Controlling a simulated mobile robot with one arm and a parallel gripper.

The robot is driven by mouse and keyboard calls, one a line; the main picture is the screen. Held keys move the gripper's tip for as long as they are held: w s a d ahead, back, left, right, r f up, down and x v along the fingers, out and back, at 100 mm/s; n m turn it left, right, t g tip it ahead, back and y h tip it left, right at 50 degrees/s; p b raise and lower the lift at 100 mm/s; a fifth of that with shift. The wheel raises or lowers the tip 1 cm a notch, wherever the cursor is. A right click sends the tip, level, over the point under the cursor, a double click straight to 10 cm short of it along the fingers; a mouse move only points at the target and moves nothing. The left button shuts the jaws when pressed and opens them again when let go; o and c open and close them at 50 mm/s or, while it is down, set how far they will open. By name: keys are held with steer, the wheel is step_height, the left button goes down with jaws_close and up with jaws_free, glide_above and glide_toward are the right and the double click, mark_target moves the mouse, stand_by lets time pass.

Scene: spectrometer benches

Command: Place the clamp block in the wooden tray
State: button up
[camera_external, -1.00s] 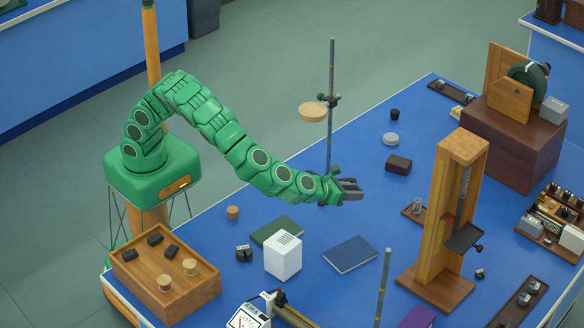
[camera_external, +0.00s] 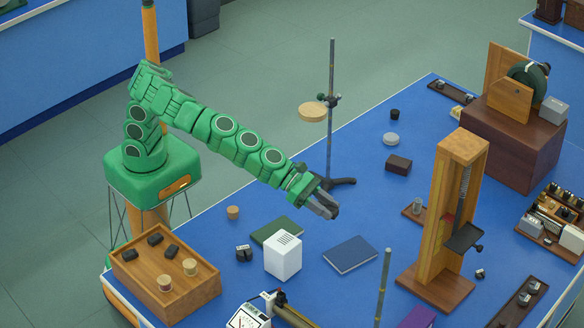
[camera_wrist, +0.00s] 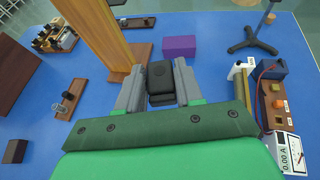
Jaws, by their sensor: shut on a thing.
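My gripper (camera_external: 327,208) is over the blue table, reaching down to the right, beside the stand with the round wooden disc. In the wrist view my gripper (camera_wrist: 160,88) is shut on a small black clamp block (camera_wrist: 160,78), which sits between the two grey fingers. In the external view I cannot make the block out clearly between the fingers. The wooden tray (camera_external: 196,299) stands at the near left corner of the table, below my base. It holds three black blocks and two tan cylinders, with bare floor between them. The tray is not in the wrist view.
A white box (camera_external: 283,256), a green book (camera_external: 276,231) and a small black-and-silver piece (camera_external: 244,253) lie between my gripper and the tray. A cork-coloured cylinder (camera_external: 233,212) stands farther left. A tall wooden frame (camera_external: 440,220) rises to the right, and a blue book (camera_external: 350,255) lies nearer.

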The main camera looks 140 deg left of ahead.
steer(key=d+r+m+h, duration=0.3)
steer(key=d+h, duration=0.1)
steer(key=d, duration=0.2)
glide_above(387, 240)
steer(key=d, duration=0.2)
steer(key=f, duration=2.9)
steer(key=shift+w+a, duration=0.2)
steer(key=shift+a, duration=0.05)
steer(key=shift+s+a+f, duration=0.15)
steer(key=shift+a+f, duration=0.05)
steer(key=shift+a, duration=0.35)
steer(key=shift+f, duration=1.55)
steer(key=o, duration=1.1)
steer(key=shift+f, duration=0.1)
